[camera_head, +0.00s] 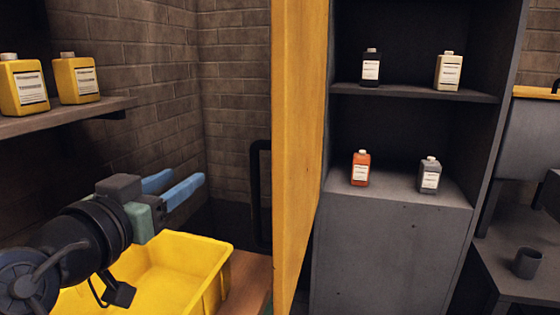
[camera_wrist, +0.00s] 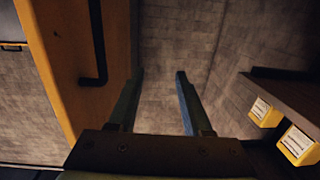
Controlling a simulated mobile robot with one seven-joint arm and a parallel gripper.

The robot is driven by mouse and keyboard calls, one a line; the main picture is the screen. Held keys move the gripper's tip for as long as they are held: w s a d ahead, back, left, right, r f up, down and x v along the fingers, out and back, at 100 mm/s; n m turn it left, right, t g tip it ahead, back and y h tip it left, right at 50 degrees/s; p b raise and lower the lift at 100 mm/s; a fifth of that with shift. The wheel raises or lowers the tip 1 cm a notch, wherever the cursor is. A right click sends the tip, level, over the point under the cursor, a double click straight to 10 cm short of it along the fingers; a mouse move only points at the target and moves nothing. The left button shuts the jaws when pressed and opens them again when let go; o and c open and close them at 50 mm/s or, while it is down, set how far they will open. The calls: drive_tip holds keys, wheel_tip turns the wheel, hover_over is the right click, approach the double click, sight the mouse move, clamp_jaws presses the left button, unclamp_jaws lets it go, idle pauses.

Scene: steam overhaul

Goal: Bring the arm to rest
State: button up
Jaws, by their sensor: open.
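My gripper (camera_head: 182,188) is at the left of the head view, above a yellow bin. Its two blue fingers are apart, with nothing between them, and point right toward the brick corner. In the wrist view my gripper (camera_wrist: 158,82) also shows open and empty, its fingers directed at the brick wall. My arm reaches in from the lower left of the head view and touches nothing that I can see.
The yellow bin (camera_head: 217,262) stands below my gripper. Yellow bottles (camera_head: 76,78) sit on a wall shelf (camera_head: 60,119) at left. A yellow door panel (camera_head: 295,150) stands right of the gripper, beside a grey cabinet (camera_head: 392,255) with several bottles. A mug (camera_head: 527,263) is at far right.

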drive_tip(key=s+d+r+n+t+y, duration=0.1)
drive_tip(key=s+d+r+t+y, duration=0.2)
drive_tip(key=d+r, duration=0.6)
drive_tip(key=s+d+r+n+t, duration=0.1)
drive_tip(key=s+d+r+t, duration=0.25)
drive_tip(key=s+r, duration=0.2)
drive_tip(key=s+d+r+t, duration=0.3)
drive_tip(key=s+r+t, duration=0.1)
drive_tip(key=s, duration=0.3)
wheel_tip(320, 180, up, 19)
drive_tip(key=s+p, duration=0.1)
drive_tip(key=p, duration=1.7)
drive_tip(key=shift+f+n+y, duration=0.2)
drive_tip(key=shift+n+y, duration=0.1)
